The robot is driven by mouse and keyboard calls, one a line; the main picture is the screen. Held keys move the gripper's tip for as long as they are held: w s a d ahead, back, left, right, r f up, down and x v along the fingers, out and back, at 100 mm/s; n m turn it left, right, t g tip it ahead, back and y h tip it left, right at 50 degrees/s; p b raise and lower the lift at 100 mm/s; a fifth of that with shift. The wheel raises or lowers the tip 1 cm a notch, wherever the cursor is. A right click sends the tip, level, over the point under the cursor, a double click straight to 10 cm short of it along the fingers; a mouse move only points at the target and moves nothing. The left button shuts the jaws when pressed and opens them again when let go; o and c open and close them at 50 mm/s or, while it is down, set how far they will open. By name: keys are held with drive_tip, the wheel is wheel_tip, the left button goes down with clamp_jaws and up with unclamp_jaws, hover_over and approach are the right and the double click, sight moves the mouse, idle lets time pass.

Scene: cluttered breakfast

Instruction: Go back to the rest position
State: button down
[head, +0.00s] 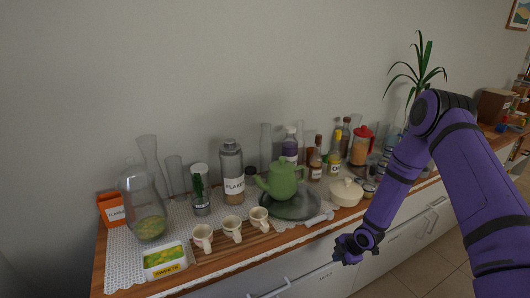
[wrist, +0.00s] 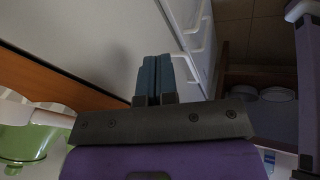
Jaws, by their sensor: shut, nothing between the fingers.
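My purple arm reaches in from the right in the head view. My gripper (head: 340,250) hangs in front of the sideboard's front edge, below and right of the teapot, apart from every object. In the wrist view my gripper (wrist: 154,75) shows its two blue-grey fingers pressed together, with nothing between them. The white drawer fronts of the sideboard (head: 318,282) are behind and below it. The green teapot (head: 284,179) stands on a dark round tray (head: 300,207); part of its green body also shows at the lower left of the wrist view (wrist: 28,142).
Three cream cups (head: 232,229) stand near the sideboard's front edge. A yellow-green box (head: 164,261), a glass cloche (head: 146,205), a flakes jar (head: 232,172), a white lidded pot (head: 346,192) and several bottles crowd the top. Floor (head: 400,284) in front is clear.

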drive_tip(key=w+d+r+m+t+h, duration=0.1)
drive_tip(key=d+r+m+h, duration=0.1)
drive_tip(key=r, duration=0.8)
drive_tip(key=w+d+r+m+h, duration=0.1)
drive_tip(key=w+d+r+m, duration=0.1)
drive_tip(key=r, duration=0.8)
drive_tip(key=s+d+r+m+h, duration=0.1)
drive_tip(key=s+r+m, duration=0.2)
drive_tip(key=r, duration=0.6)
drive_tip(key=s+d+r+m+h, duration=0.1)
drive_tip(key=s+r+m, duration=0.15)
drive_tip(key=r, duration=0.65)
drive_tip(key=s+r+m, duration=0.6)
drive_tip(key=s+r, duration=0.8)
drive_tip(key=s+a+r+m, duration=0.1)
drive_tip(key=s+r+m, duration=0.1)
drive_tip(key=s, duration=0.6)
drive_tip(key=s+a+r+m+t+y, duration=0.1)
drive_tip(key=s+r+m, duration=0.2)
drive_tip(key=s, duration=0.6)
drive_tip(key=shift+a, duration=0.2)
